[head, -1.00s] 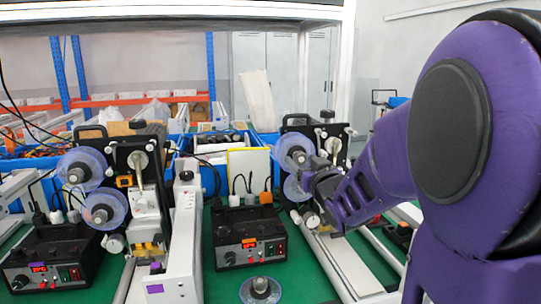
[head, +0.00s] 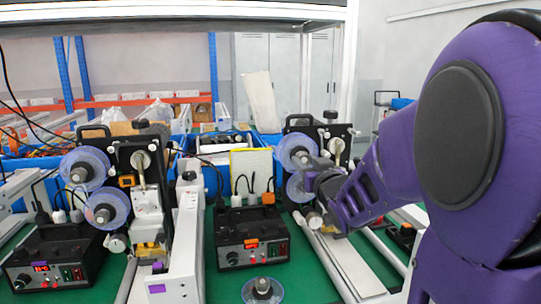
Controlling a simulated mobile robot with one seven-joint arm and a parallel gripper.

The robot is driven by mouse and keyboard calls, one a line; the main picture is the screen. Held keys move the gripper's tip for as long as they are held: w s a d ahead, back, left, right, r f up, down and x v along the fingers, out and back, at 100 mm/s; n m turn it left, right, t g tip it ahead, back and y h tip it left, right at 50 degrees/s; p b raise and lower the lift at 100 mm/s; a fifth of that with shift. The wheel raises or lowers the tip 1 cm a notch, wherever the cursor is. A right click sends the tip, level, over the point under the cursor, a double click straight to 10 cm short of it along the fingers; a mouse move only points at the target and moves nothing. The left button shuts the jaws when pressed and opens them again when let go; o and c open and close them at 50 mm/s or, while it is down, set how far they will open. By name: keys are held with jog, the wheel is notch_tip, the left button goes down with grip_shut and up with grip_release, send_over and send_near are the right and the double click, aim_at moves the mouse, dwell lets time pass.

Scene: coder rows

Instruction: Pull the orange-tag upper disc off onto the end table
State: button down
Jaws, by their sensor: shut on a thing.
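The machine on the right carries a clear bluish upper disc (head: 293,143), with a similar lower disc (head: 296,190) just below it. An orange tag (head: 251,243) shows on the control box left of this machine. My gripper (head: 313,168) reaches in from the right, at the upper disc's lower right hub side. It is shut on the upper disc, which still sits at its place on the machine. The fingertips are small and partly hidden by my wrist. I cannot tell which surface is the end table.
A second machine (head: 138,160) with two clear discs stands on the left. A loose disc (head: 274,297) lies on the green bench top (head: 238,276) at the front. Control boxes (head: 55,266) and white rails (head: 187,255) crowd the bench. Blue bins stand behind.

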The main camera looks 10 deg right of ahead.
jog(key=shift+s, duration=0.15)
jog(key=shift+s+r, duration=0.15)
jog(key=shift+s, duration=2.5)
jog(key=shift+s+d, duration=0.1)
jog(key=s, duration=0.2)
jog(key=shift+s, duration=0.4)
jog(key=shift+w, duration=2.35)
